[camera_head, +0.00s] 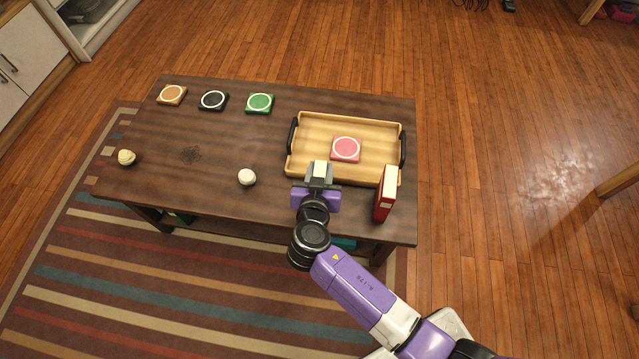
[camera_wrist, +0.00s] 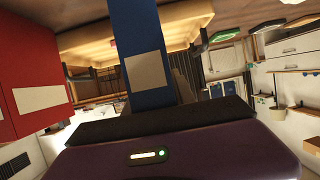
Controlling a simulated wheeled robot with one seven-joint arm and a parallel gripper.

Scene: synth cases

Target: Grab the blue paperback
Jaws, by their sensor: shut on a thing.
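The blue paperback (camera_wrist: 138,30) stands in the middle of the wrist view, with a pale label on its blue face. My gripper (camera_head: 319,174) is shut on it, at the front of the table near the tray. In the head view only a pale top edge (camera_head: 320,169) of the paperback shows between the fingers. The gripper hides the rest of it there. I cannot tell whether its bottom touches the table.
A red book (camera_head: 384,196) stands upright just right of my gripper. Behind is a wooden tray (camera_head: 304,128) holding a pink coaster (camera_head: 346,149). A white ball (camera_head: 247,177) lies left. Tan (camera_head: 171,95), black (camera_head: 213,101) and green (camera_head: 260,103) coasters line the back. The table's left-centre is mostly clear.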

